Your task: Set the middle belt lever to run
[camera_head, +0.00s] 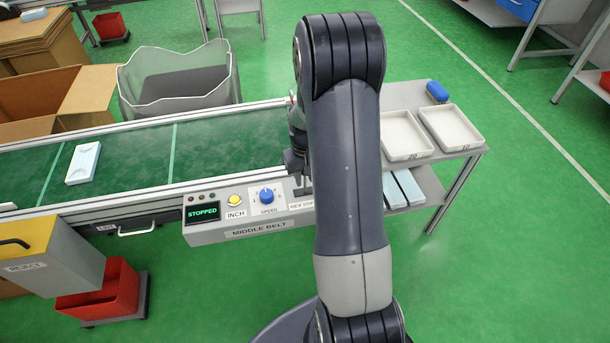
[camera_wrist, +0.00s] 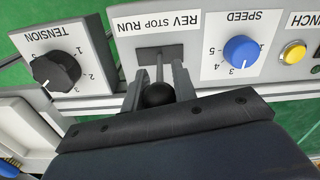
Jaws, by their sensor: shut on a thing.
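The middle belt lever (camera_wrist: 158,94) has a thin shaft and a black ball knob. In the wrist view it rises from a dark slot beside the REV STOP RUN label (camera_wrist: 157,24), which appears upside down. The shaft stands near the slot's middle, by STOP. My gripper (camera_wrist: 158,88) is shut on the lever, with one finger on each side of the knob. In the head view my arm hides most of the lever. The control panel (camera_head: 240,232), labelled MIDDLE BELT, has a display (camera_head: 203,213) reading STOPPED.
The blue SPEED knob (camera_wrist: 241,51) and yellow INCH button (camera_wrist: 293,52) sit close beside the lever. A black TENSION knob (camera_wrist: 57,70) is on the other side. A mask pack (camera_head: 83,163) lies on the green belt (camera_head: 120,160). White trays (camera_head: 403,153) stand right of my arm.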

